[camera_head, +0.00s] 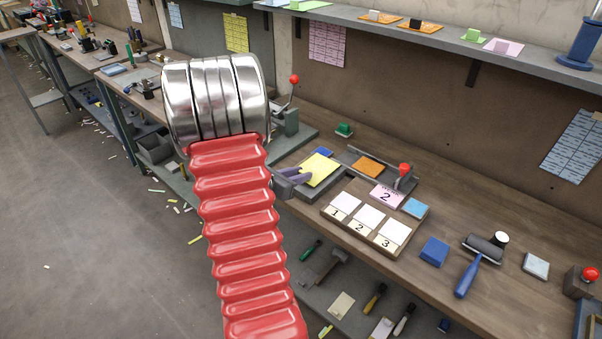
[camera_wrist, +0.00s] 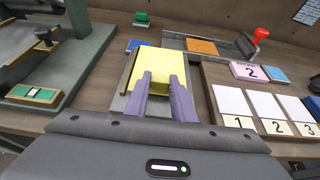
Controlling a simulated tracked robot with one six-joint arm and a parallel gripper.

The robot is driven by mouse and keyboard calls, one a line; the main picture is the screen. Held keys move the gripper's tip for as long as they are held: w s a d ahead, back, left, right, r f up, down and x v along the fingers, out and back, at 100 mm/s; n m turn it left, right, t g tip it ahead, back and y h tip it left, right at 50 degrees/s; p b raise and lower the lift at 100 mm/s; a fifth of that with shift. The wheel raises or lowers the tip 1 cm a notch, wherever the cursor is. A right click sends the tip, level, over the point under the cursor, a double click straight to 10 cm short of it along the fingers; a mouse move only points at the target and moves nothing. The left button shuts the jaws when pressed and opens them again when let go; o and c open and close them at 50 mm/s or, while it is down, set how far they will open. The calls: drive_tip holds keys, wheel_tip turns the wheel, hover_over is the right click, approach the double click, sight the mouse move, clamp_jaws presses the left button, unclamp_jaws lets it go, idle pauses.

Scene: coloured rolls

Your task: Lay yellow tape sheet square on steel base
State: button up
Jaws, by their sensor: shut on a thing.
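The yellow tape sheet (camera_head: 322,170) is at the left part of a grey metal fixture on the bench; it also shows in the wrist view (camera_wrist: 160,68). My gripper (camera_wrist: 164,80), with two purple fingers, is shut on the near edge of the sheet; in the head view its fingers (camera_head: 298,174) reach in from the left. The steel base (camera_wrist: 200,92) appears as grey metal under and around the sheet. The sheet covers much of it. I cannot tell whether the sheet touches the base or hovers just above it.
An orange sheet (camera_head: 369,167) lies in the fixture to the right, near a red-knobbed lever (camera_head: 404,172). A board with numbered white cards (camera_head: 368,217) stands in front. A blue block (camera_head: 434,251) and a roller (camera_head: 484,246) lie right.

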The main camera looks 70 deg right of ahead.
drive_tip(key=o, duration=0.9)
drive_tip(key=o, duration=0.5)
drive_tip(key=shift+w, duration=0.1)
drive_tip(key=shift+w+a, duration=0.15)
drive_tip(key=shift+v, duration=2.8)
